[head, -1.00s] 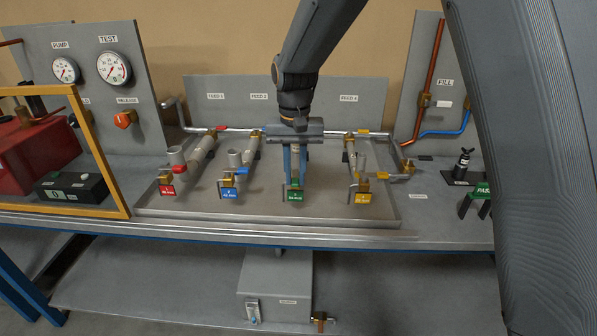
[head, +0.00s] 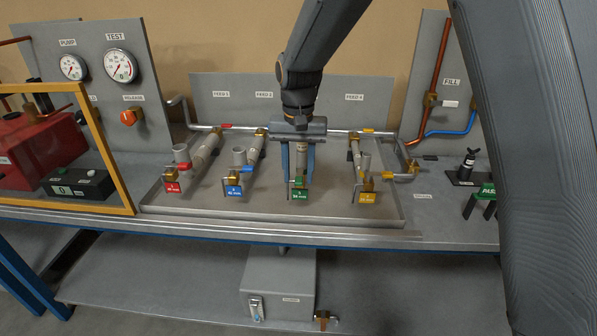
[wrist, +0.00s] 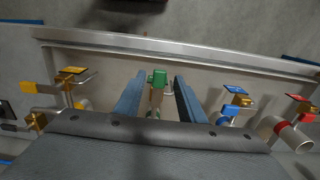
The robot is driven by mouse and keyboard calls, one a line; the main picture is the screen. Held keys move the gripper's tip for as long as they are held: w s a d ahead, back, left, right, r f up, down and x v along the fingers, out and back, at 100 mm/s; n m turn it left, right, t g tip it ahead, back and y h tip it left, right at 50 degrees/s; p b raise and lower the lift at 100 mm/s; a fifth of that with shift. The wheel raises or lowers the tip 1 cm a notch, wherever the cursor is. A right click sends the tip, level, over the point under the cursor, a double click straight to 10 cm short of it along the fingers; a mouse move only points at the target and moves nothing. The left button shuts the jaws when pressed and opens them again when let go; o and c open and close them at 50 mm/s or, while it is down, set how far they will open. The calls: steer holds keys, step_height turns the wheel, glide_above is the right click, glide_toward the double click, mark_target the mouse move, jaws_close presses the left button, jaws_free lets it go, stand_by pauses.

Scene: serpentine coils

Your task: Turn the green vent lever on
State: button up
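The green vent lever (wrist: 158,78) shows as a small green handle on a brass fitting in the wrist view. In the head view it is a small green patch (head: 299,182) above the green tag (head: 300,196) at the front of the third coil. My gripper (head: 298,174) points down over that coil. Its two blue fingers are apart in the wrist view (wrist: 158,88), one on each side of the green lever, with gaps visible on both sides. I cannot tell whether the lever is on or off.
Red (head: 173,187), blue (head: 234,190) and yellow (head: 368,197) tagged valves stand in the same metal tray (head: 270,222). The blue and yellow fittings flank my gripper. A yellow-framed guard (head: 128,180) is at left, and a black clamp (head: 468,162) is at right.

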mark_target(298, 179)
step_height(298, 179, up, 8)
steer(key=b, duration=0.2)
steer(key=shift+b, duration=0.3)
steer(key=shift+f, duration=0.1)
steer(key=s+d+f+b, duration=0.1)
steer(key=s+d+f, duration=0.6)
steer(key=s+d, duration=0.2)
steer(key=s+d+f+t+b, duration=0.1)
steer(key=s+d+f+b, duration=0.1)
steer(key=s+d+f, duration=0.6)
steer(key=s+d, duration=0.1)
steer(key=d, duration=0.4)
steer(key=shift+s+d+n, duration=0.15)
steer(key=shift+s+n, duration=0.15)
steer(key=shift+s, duration=0.05)
steer(key=shift+c, duration=0.4)
